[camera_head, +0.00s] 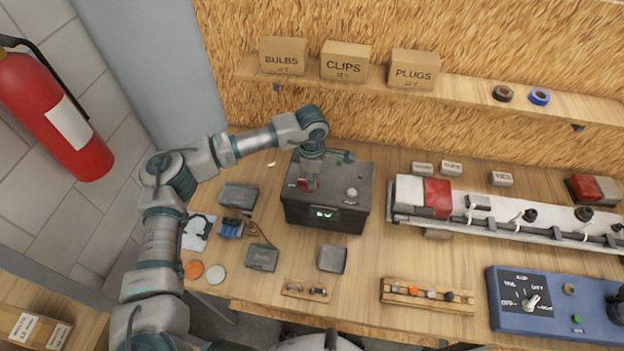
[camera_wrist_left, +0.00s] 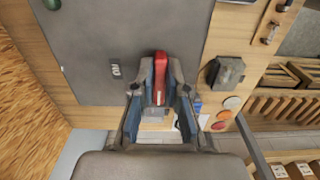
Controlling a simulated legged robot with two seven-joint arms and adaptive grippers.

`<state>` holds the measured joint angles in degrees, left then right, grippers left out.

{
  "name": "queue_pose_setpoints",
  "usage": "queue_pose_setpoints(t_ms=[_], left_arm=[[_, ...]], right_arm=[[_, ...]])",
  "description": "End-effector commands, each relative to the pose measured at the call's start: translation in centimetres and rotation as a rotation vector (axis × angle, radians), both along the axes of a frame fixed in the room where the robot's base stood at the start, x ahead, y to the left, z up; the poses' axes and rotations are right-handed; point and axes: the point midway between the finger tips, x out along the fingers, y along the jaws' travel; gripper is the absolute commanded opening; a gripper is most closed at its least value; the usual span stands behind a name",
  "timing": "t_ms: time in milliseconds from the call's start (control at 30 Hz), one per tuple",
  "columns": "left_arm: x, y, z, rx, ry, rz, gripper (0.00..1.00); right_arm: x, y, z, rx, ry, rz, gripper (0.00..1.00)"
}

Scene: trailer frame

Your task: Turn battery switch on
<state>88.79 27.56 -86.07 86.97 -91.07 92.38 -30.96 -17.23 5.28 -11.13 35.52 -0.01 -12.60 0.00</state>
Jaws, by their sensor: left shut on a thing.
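The battery (camera_head: 332,212) is a dark grey box on the workbench, with small green lit characters on its front face. Its red switch (camera_head: 304,184) sits on the left part of the top, partly hidden by my gripper. My left gripper (camera_head: 309,178) reaches down onto it from above. In the left wrist view the red switch handle (camera_wrist_left: 161,72) stands between the two fingers of my left gripper (camera_wrist_left: 160,84), which are shut on it. The grey battery top (camera_wrist_left: 92,72) shows there too. My right gripper is in neither view.
A light-bar assembly (camera_head: 470,222) and a blue control panel (camera_head: 550,303) lie to the right. Small grey boxes (camera_head: 262,257) and discs (camera_head: 215,274) lie left and in front. A shelf with labelled cartons (camera_head: 345,62) runs above. Bare bench lies just right of the battery.

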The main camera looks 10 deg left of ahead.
Motion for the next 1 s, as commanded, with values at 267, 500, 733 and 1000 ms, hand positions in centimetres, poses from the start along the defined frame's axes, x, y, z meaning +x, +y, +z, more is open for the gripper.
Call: queue_pose_setpoints(t_ms=[267, 500, 733, 1000], left_arm=[[0.2, 0.8, -0.2, 0.016, -0.001, -0.024, 0.00], [0.1, 0.6, -0.4, 0.019, 0.001, -0.322, 0.00], [-0.1, 0.5, -0.2, 0.018, 0.004, -0.447, 0.00], [-0.2, 0.4, -0.4, 0.017, 0.006, -0.492, 0.00]], right_arm=[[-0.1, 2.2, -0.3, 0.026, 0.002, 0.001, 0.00], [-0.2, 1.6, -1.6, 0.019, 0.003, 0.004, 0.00], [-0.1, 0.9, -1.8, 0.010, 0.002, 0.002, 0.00], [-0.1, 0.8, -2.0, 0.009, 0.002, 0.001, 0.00]])
